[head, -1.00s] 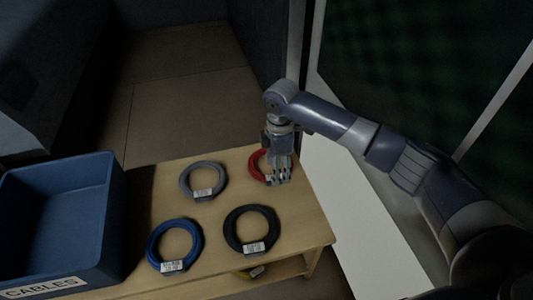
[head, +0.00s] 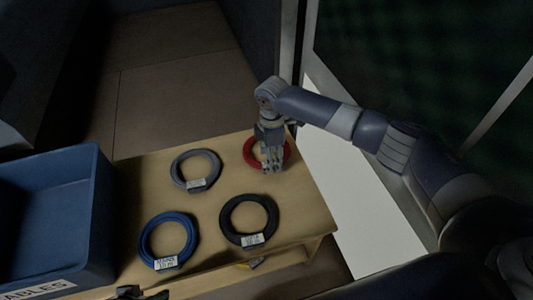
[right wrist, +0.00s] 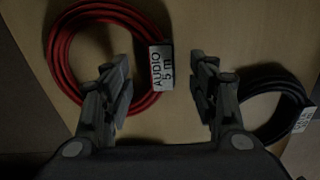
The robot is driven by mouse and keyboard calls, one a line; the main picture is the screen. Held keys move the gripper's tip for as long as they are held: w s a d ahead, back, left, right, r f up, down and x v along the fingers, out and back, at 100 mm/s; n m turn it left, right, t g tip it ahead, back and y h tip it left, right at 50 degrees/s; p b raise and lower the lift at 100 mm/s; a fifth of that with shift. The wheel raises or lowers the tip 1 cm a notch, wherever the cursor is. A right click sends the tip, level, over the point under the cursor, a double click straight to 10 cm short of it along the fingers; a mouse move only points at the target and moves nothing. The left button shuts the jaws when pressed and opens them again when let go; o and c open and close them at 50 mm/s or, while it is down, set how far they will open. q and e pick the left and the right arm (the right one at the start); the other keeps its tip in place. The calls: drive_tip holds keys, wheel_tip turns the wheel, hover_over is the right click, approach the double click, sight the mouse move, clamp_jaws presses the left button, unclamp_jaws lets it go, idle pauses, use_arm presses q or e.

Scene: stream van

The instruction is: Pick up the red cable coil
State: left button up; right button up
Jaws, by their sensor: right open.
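The red cable coil (head: 250,146) lies flat at the far right of the wooden table. In the right wrist view the red coil (right wrist: 62,50) shows at upper left, with a white "AUDIO 5 m" tag (right wrist: 161,68) on its right side. My right gripper (head: 272,167) is over the coil's near right part and hides some of it. In the right wrist view my right gripper (right wrist: 162,80) is open, its left finger across the coil's ring and the tag between the fingers. Nothing is held. A dark part at the head view's bottom edge may be my left gripper (head: 140,292), mostly cut off.
A black coil (head: 228,222), a grey coil (head: 177,169) and a blue coil (head: 146,235) lie on the table (head: 206,215). A blue bin (head: 85,215) labelled "CABLES" stands at the left. Something yellow (head: 246,265) shows below the table's front edge.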

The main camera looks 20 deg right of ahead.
drive_tip(key=shift+f, duration=1.05)
clamp_jaws()
use_arm(q)
drive_tip(key=w, duration=0.1)
drive_tip(key=w+t, duration=0.1)
drive_tip(key=w, duration=0.1)
drive_tip(key=shift+d+r, duration=0.2)
drive_tip(key=shift+d, duration=0.2)
use_arm(e)
drive_tip(key=shift+r, duration=0.15)
